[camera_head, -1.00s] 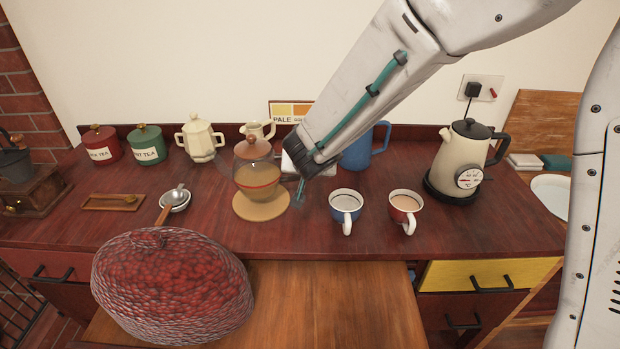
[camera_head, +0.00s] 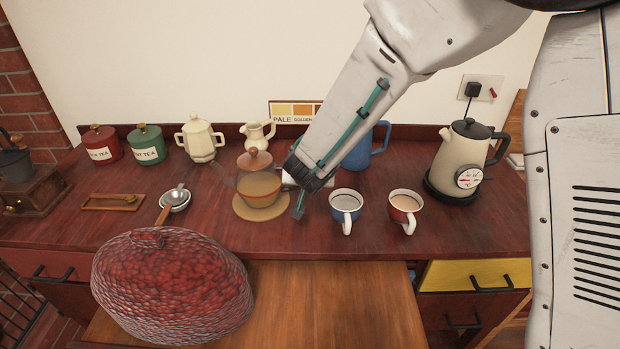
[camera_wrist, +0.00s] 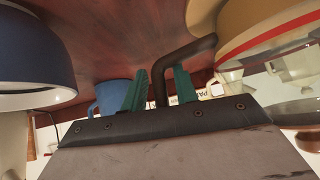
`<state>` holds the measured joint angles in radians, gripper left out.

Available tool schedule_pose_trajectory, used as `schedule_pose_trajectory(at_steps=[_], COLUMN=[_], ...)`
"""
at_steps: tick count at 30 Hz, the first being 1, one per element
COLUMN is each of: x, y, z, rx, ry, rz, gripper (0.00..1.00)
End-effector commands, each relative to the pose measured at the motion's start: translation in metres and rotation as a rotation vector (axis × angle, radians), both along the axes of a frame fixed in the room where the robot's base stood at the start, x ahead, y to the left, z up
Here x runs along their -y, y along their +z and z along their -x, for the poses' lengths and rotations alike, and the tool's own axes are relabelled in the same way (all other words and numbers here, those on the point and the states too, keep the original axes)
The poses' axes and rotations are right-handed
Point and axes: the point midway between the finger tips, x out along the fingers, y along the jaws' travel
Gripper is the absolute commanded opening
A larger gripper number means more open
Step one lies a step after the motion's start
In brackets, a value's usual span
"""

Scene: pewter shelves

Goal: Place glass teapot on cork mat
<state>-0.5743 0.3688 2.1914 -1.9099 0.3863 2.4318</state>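The glass teapot (camera_head: 258,190), with amber tea and a brown lid, stands upright over the round cork mat (camera_head: 262,215) and appears to rest on it. Its underside contact is hard to see. My gripper (camera_head: 299,196) is at the teapot's right side, by its handle. In the wrist view, the dark handle (camera_wrist: 190,54) passes between the two teal fingers of my gripper (camera_wrist: 160,86), with small gaps visible on both sides. The teapot body (camera_wrist: 262,22) fills the upper right there. In the head view my arm hides most of the handle.
A blue-and-white mug (camera_head: 345,204) stands close right of my gripper, with a red mug (camera_head: 404,208) beyond it. A blue pitcher (camera_head: 362,152) is behind my arm. A small strainer bowl (camera_head: 175,200) lies left of the mat. An electric kettle (camera_head: 462,160) stands right.

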Motion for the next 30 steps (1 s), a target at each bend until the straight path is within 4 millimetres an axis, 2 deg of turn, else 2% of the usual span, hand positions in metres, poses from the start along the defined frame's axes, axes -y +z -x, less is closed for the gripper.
schedule_pose_trajectory(at_steps=[8, 13, 24, 30], x=[0.0, 0.0, 0.002, 0.004], y=[0.001, 0.01, 0.061, 0.081], z=[0.0, 0.005, 0.056, 0.077], rx=[0.0, 0.002, 0.003, 0.003], ry=[-0.001, 0.001, 0.001, 0.0], rz=[-0.001, -0.002, -0.004, -0.002], gripper=[0.35, 0.35, 0.35, 0.35])
